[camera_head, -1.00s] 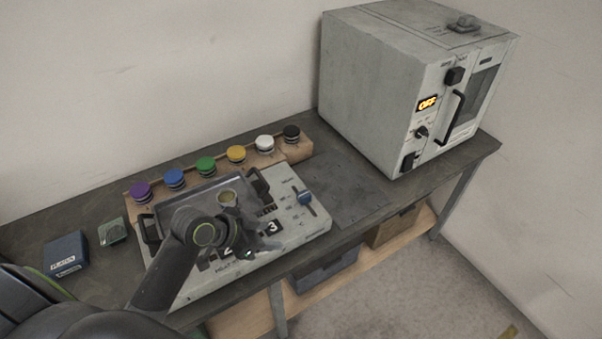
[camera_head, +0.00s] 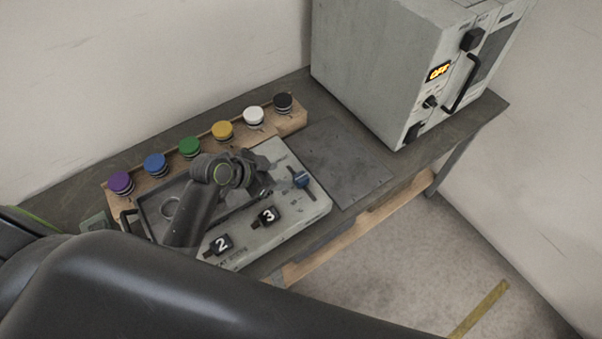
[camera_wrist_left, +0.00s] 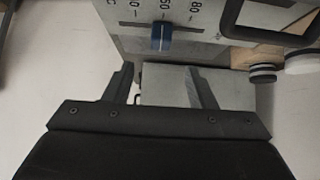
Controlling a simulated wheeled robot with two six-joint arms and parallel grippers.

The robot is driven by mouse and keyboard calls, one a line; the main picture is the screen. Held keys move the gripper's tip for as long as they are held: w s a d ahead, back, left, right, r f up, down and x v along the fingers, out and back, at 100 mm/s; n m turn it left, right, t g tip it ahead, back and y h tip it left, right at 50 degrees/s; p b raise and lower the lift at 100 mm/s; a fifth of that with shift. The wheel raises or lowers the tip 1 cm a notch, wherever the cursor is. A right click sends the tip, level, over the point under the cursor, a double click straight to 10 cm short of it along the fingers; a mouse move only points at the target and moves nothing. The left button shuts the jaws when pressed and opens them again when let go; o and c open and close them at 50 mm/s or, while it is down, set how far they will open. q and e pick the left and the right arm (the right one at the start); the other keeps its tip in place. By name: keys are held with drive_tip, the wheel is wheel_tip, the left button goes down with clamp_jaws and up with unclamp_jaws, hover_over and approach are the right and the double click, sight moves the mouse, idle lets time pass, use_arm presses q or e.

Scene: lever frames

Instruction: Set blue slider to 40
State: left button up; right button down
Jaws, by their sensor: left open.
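The blue slider (camera_head: 301,180) sits in a slot near the right end of the grey control panel (camera_head: 290,222). In the left wrist view the blue slider knob (camera_wrist_left: 161,37) is upright, on a track with printed numbers, one reading 80. Other numbers are partly cut off, so its exact setting cannot be told. My left gripper (camera_head: 264,186) is over the panel, just left of the slider. In the wrist view its fingers (camera_wrist_left: 161,84) are apart and empty, with the knob ahead of the gap and not between them. My right gripper does not show.
Black switches marked 2 and 3 (camera_head: 267,215) are on the panel's front part. A row of coloured knobs (camera_head: 189,146) stands behind it. A grey oven (camera_head: 375,65) reading OFF stands at the right. A flat dark plate (camera_head: 345,165) leaves clear space between.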

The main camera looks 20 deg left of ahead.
sight(301, 177)
use_arm(q)
drive_tip(key=x, duration=0.4)
drive_tip(key=shift+w+p, duration=0.15)
drive_tip(key=shift+p, duration=0.15)
drive_tip(key=x, duration=0.5)
drive_tip(key=shift+w+f+p, duration=0.1)
drive_tip(key=shift+f+p, duration=0.05)
drive_tip(key=shift+p, duration=0.15)
drive_tip(key=shift+w+d+f, duration=0.3)
drive_tip(key=shift+d+f, duration=0.1)
drive_tip(key=shift+f, duration=0.1)
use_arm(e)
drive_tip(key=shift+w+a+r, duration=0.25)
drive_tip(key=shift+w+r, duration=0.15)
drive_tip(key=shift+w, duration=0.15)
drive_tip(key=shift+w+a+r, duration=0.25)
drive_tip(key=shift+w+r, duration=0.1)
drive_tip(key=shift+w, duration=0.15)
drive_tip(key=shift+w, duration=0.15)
use_arm(q)
drive_tip(key=shift+c, duration=0.5)
clamp_jaws()
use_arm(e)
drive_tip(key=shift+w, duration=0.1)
